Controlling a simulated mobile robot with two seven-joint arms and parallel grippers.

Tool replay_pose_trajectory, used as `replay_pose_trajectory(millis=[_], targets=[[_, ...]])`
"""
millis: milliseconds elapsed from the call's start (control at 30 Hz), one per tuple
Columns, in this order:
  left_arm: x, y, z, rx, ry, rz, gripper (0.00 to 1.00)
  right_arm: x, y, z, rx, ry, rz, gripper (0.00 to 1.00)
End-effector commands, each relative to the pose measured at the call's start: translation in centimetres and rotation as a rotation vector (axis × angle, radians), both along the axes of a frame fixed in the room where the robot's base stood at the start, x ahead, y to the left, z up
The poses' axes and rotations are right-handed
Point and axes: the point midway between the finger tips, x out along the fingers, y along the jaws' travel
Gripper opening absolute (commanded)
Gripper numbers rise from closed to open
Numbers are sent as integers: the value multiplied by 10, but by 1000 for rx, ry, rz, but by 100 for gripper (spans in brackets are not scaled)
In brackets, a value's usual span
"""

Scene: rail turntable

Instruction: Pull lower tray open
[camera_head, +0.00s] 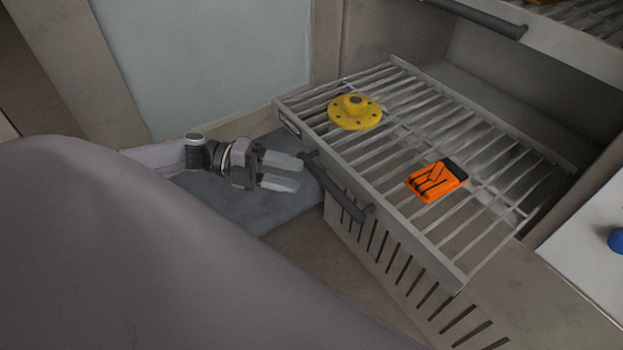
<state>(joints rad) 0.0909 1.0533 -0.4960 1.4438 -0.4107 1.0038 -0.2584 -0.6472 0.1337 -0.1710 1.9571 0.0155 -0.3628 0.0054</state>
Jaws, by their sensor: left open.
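The lower tray (403,238) is a grey slatted rack that sticks out of the cabinet toward me. A dark bar handle (341,187) runs along its front edge. A yellow flanged disc (355,112) and an orange piece with black marks (436,181) lie on its slats. My left gripper (283,173) is open and empty, just left of the handle's left end. Its fingers point toward the handle, and I cannot tell whether they touch it. My right gripper is not in view.
An upper tray (575,45) with its own dark handle (478,17) is at the top right. A slotted panel (400,270) is below the lower tray. A white surface with a blue object (617,241) is at the right edge. My own grey body fills the lower left.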

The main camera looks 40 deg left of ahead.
Motion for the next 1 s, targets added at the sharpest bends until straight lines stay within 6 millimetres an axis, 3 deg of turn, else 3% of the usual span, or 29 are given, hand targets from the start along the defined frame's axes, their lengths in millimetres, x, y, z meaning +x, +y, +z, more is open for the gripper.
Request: replay_pose_trajectory(millis=[167, 600, 967, 1000], targets=[[1, -4, -5, -3, 7, 4, 48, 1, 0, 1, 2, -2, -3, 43], [25, -57, -12, -3, 6, 4, 48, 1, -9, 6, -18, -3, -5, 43], [28, -63, -14, -1, 7, 4, 48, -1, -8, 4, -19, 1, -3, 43], [28, -63, -14, -1, 7, 4, 39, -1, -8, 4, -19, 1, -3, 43]])
